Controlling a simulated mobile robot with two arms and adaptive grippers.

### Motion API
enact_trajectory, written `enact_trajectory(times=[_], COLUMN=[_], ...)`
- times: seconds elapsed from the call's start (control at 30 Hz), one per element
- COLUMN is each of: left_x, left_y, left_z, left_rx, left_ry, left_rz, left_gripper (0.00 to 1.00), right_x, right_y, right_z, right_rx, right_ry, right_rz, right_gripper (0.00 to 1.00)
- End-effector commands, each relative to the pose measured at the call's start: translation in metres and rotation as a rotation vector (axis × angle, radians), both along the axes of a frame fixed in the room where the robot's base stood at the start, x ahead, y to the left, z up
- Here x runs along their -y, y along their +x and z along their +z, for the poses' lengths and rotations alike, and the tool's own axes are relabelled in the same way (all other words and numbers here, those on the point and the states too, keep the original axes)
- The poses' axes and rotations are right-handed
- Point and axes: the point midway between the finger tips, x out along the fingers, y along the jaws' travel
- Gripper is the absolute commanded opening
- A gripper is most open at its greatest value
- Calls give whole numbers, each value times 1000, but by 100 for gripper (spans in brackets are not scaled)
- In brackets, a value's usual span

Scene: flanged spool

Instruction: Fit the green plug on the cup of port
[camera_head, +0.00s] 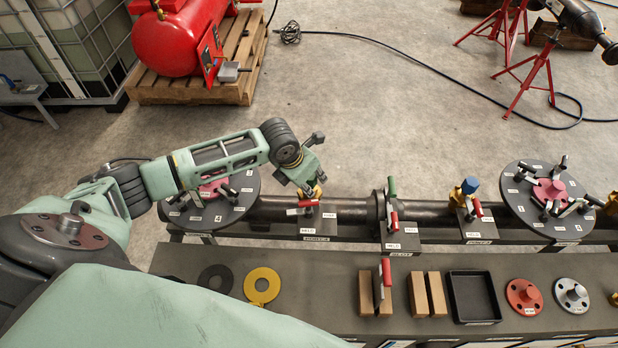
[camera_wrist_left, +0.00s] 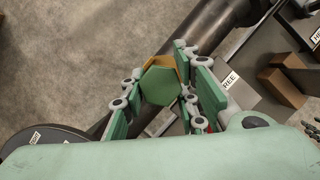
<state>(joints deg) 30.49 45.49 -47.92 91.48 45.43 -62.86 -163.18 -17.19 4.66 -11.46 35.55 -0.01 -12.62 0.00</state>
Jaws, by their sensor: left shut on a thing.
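My left gripper (camera_head: 313,184) is over the left port on the pipe, its fingers pointing down. In the left wrist view the green hexagonal plug (camera_wrist_left: 160,84) is between the fingers of this gripper (camera_wrist_left: 158,92), which is shut on it. The brass cup of the port (camera_head: 319,192) shows below the gripper, and its brass edge also shows behind the plug in the wrist view (camera_wrist_left: 183,66). The plug looks slightly offset from the brass; I cannot tell whether they touch. In the head view the plug is hidden by the gripper.
A red-handled lever (camera_head: 306,203) stands close beside the port. The bench has wooden blocks (camera_head: 438,294), a black tray (camera_head: 496,296) and flange discs (camera_head: 262,286).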

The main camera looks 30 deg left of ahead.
Motion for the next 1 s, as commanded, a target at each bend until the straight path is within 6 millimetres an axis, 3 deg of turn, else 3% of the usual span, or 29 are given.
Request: enact_trajectory(times=[0.23, 0.27, 0.5, 0.83, 1.0], left_x=[0, 0, 0, -1, -3], left_y=[1, 1, 1, -1, -7], left_z=[0, 0, 0, 1, 22], left_rx=[2, 2, 2, 0, 4], left_ry=[-1, -1, -1, 0, 0], left_rz=[0, 0, 0, 0, -2], left_gripper=[0, 30, 50, 50, 50], right_x=[0, 0, 0, 0, -1], right_y=[0, 0, 0, 1, 0], right_z=[0, 0, 0, -1, -1], right_rx=[0, 0, 0, 1, 1], right_ry=[0, 0, 0, 0, 1], right_rz=[0, 0, 0, 0, -1], right_gripper=[40, 40, 40, 40, 40])
